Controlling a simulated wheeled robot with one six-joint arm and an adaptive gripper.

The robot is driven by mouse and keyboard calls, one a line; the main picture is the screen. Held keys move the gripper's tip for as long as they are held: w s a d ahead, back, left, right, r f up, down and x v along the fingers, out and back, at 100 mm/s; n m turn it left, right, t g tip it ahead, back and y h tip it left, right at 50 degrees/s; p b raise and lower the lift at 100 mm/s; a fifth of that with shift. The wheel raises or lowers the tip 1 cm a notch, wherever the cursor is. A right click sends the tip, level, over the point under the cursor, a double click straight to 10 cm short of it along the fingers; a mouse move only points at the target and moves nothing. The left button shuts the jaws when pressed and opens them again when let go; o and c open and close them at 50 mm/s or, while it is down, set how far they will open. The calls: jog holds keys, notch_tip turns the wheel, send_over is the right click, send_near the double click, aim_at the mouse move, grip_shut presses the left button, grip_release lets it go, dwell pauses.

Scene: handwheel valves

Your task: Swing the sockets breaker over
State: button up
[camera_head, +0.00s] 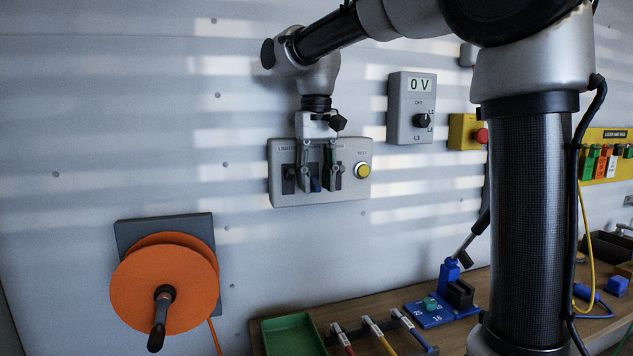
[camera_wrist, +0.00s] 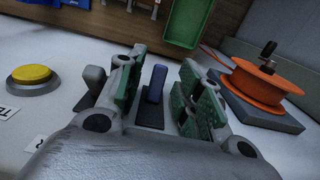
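A grey breaker panel (camera_head: 350,190) is on the wall, with small levers in a row. My gripper (camera_head: 317,184) is in front of its middle, fingers pointing down. In the wrist view my gripper (camera_wrist: 160,92) is open, with its green-padded fingers on either side of a blue lever (camera_wrist: 154,83) on a black plate. Gaps show between lever and fingers. The blue lever also shows between the fingers in the head view (camera_head: 316,185). A grey lever (camera_wrist: 92,84) is beside the left finger. The label above the blue lever is hidden, so I cannot read which one is sockets.
A yellow button (camera_head: 363,170) is at the panel's right side. A grey meter box (camera_head: 409,106) reading 0 V and a yellow box with a red button (camera_head: 468,133) are further right. An orange reel (camera_head: 160,285) is lower left. A workbench (camera_head: 370,310) with tools is below.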

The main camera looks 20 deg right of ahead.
jog(key=shift+r, duration=3)
